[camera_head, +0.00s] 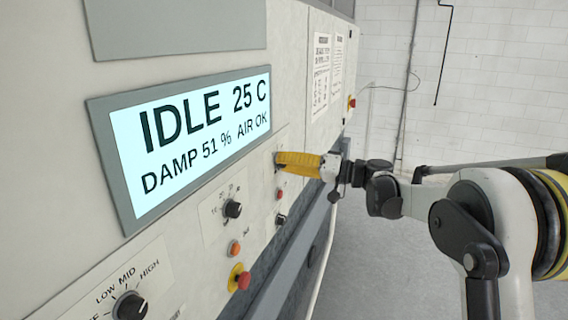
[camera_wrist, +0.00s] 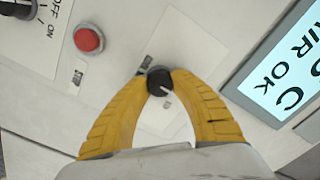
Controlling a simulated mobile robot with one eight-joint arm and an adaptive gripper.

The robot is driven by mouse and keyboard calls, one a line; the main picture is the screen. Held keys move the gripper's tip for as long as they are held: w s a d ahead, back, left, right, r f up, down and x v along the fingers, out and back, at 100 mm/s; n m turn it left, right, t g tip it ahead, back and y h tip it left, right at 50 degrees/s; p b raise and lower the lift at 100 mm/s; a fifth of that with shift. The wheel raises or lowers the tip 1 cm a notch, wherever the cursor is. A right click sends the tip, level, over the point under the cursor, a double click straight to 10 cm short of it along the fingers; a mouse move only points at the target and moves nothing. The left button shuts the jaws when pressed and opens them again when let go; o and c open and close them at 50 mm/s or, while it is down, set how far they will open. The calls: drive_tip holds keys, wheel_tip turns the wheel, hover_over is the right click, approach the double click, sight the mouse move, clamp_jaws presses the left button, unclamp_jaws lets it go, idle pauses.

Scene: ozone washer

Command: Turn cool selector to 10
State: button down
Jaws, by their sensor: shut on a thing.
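My gripper (camera_head: 282,161), with yellow fingers, is at the panel to the right of the display. In the wrist view my gripper (camera_wrist: 160,82) is shut on a small black knob (camera_wrist: 160,88), one finger on each side. A white pointer line on the knob shows between the fingers. The knob sits on a pale label plate (camera_wrist: 185,45) whose markings I cannot read, so I cannot tell its setting or confirm that it is the cool selector. In the head view the fingers hide most of this knob.
The display (camera_head: 190,135) reads IDLE 25 C, DAMP 51 %, AIR OK. Nearby are a numbered knob (camera_head: 233,209), an orange button (camera_head: 234,247), a red mushroom button (camera_head: 240,277), a LOW MID HIGH knob (camera_head: 131,306) and a red button (camera_wrist: 88,40). Floor to the right is open.

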drive_tip(key=m+b, duration=0.1)
drive_tip(key=m, duration=0.3)
drive_tip(key=shift+f, duration=0.1)
drive_tip(key=shift+m+b, duration=0.5)
drive_tip(key=shift+m, duration=1.2)
drive_tip(key=c, duration=1.1)
unclamp_jaws()
drive_tip(key=shift+o, duration=0.2)
drive_tip(key=shift+d, duration=0.1)
drive_tip(key=v, duration=1.2)
drive_tip(key=shift+f, duration=0.1)
